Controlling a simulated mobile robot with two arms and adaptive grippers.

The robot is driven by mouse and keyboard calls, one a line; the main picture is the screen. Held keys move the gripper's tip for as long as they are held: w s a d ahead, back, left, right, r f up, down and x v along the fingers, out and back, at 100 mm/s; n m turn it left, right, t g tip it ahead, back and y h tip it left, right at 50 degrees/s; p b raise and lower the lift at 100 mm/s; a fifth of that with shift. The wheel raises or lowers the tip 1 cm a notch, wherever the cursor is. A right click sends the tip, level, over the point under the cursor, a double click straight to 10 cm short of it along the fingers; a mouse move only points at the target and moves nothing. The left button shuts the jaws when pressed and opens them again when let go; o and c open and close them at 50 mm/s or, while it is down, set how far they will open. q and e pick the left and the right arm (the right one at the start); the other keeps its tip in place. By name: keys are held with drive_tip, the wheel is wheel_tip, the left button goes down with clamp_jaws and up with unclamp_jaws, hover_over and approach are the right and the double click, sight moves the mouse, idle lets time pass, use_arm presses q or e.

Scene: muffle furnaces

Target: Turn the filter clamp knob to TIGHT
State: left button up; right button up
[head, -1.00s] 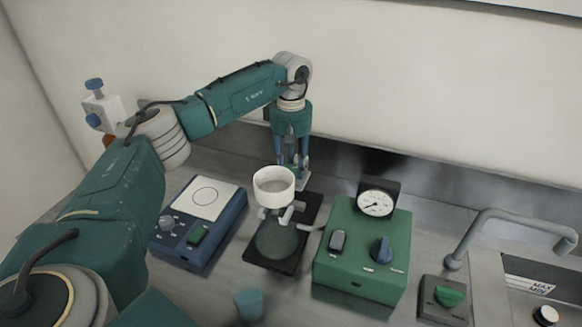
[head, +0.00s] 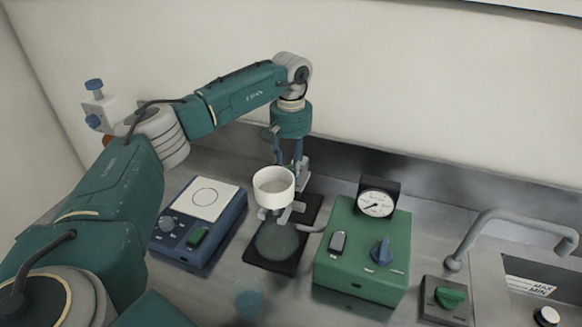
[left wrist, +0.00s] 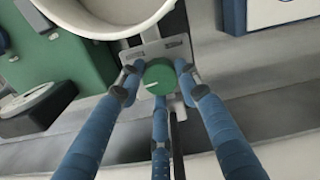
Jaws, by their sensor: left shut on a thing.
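The green round filter clamp knob (left wrist: 158,75) sits on a grey plate (left wrist: 150,50) beside the white filter funnel. It has a short white mark towards its left side; the plate's dark lettering is too small to read. My left gripper (left wrist: 160,80) has its three blue fingers around the knob, shut on it. In the head view my left gripper (head: 292,168) reaches down behind the white funnel (head: 273,188), and the knob is hidden there. The funnel stands above a round flask (head: 277,240) on a dark base. My right gripper is not in view.
A green pump box (head: 350,272) with a gauge (head: 377,203) and blue knob stands right of the flask. A blue hotplate device (head: 210,240) stands left. A blue beaker (head: 248,298) is in front. A sink tap (head: 490,225) is at right; the wall is close behind.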

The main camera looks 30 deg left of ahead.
sight(291, 169)
use_arm(q)
drive_tip(key=shift+w+r, duration=0.15)
drive_tip(key=shift+r, duration=0.05)
drive_tip(key=o, duration=1.1)
drive_tip(key=shift+o, duration=0.4)
drive_tip(key=shift+f, duration=0.1)
wheel_tip(291, 169, up, 12)
